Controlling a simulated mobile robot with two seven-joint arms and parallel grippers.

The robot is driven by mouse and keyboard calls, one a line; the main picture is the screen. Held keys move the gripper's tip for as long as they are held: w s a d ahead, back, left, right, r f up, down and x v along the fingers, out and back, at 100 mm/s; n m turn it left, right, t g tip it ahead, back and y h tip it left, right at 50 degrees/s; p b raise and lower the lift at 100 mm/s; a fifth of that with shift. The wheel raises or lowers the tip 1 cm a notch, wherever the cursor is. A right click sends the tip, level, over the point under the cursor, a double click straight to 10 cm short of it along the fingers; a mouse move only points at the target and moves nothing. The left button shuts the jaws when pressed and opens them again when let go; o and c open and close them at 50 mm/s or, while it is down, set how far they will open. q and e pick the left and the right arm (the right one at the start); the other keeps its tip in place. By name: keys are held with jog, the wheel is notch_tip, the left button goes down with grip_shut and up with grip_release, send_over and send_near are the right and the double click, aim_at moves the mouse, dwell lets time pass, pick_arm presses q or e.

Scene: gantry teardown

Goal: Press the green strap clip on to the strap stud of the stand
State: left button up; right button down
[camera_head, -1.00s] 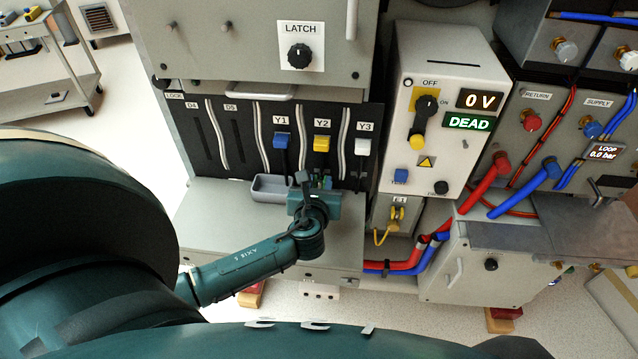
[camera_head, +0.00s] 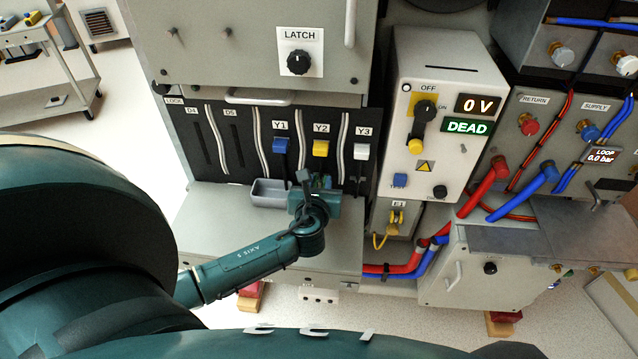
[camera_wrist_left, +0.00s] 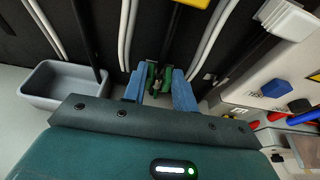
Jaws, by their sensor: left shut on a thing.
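My left gripper (camera_head: 324,183) is in front of the black slot panel, below the yellow Y2 plug. In the left wrist view its blue fingers (camera_wrist_left: 158,84) are closed around a small green piece, which looks like the strap clip (camera_wrist_left: 153,76). The clip lies near a dark vertical strip and pale cables on the panel. The strap stud cannot be made out; the gripper and clip cover that area, so I cannot tell whether they touch. My right gripper is out of view.
A grey tray (camera_head: 268,194) sits on the ledge just left of the gripper. Blue Y1 (camera_head: 281,145), yellow Y2 (camera_head: 321,148) and white Y3 (camera_head: 361,151) plugs are above, with pale cables between. The white power box (camera_head: 447,100) stands close on the right.

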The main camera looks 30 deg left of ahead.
pick_arm(q)
jog(key=shift+w+a, duration=0.1)
jog(key=shift+w, duration=0.05)
jog(key=shift+w, duration=0.15)
jog(key=o, duration=1.1)
jog(key=shift+o, duration=0.2)
jog(key=f+p+v, duration=0.1)
jog(key=v, duration=1.5)
jog(key=shift+s+d+r, duration=0.15)
jog(key=shift+s+d, duration=0.05)
jog(key=shift+s, duration=0.3)
